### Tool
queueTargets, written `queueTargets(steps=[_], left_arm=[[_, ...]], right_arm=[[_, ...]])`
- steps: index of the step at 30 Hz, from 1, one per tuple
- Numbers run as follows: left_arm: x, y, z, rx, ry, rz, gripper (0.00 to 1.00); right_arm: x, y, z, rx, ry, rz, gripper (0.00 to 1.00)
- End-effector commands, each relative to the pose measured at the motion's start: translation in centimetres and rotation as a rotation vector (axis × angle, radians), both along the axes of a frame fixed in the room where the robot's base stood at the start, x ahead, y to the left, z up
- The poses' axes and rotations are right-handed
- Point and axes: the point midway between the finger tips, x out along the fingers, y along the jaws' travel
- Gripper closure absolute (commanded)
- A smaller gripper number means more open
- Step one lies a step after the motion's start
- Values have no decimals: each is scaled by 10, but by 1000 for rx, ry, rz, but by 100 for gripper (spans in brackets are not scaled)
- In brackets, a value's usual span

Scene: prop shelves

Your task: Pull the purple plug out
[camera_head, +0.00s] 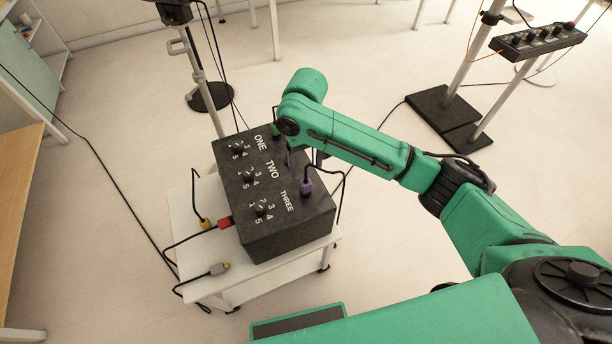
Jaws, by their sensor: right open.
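The purple plug (306,187) sits on the top of the black box (285,234), near its right edge beside the label THREE. A black cable runs from it up and to the right. My right arm reaches in from the right over the box. My right gripper (304,160) hangs below the end of this arm, just behind the purple plug, and is open. The arm link hides much of it, and I cannot tell whether it touches the plug. My left gripper is not in view.
The box has several dials and stands on a small white table (187,230). A red plug (225,222), a yellow plug (205,223) and a grey plug (219,269) are at its left. A green plug (276,130) is at its far edge. Stands rise behind.

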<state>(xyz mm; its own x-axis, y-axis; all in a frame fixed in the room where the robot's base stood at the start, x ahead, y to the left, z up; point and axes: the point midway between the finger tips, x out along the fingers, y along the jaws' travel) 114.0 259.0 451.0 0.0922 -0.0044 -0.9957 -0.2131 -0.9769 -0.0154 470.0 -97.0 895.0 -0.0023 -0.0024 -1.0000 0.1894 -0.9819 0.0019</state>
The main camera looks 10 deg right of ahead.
Motion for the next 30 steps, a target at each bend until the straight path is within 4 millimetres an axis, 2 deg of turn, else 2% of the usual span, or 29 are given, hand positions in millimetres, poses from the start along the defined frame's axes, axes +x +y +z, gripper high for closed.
queueTargets(steps=[6, 10, 15, 21, 22, 26, 27, 29, 30], left_arm=[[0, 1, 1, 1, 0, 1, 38], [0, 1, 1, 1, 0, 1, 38], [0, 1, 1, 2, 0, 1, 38], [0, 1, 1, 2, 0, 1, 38], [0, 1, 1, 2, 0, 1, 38], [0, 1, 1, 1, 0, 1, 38], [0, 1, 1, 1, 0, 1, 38], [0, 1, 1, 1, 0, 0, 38], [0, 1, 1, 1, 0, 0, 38]], right_arm=[[-1, 0, -54, -1, 2, 0, 28], [0, 0, -79, 0, -1, 1, 28], [0, 0, -93, 1, -3, 3, 28], [0, 0, -94, 2, -4, 3, 28], [0, 0, -94, 2, -4, 3, 31], [0, 0, -94, 2, -4, 3, 81], [0, 0, -94, 2, -4, 3, 96], [0, 0, -93, 2, -4, 3, 100], [0, 0, -93, 2, -4, 2, 75]])
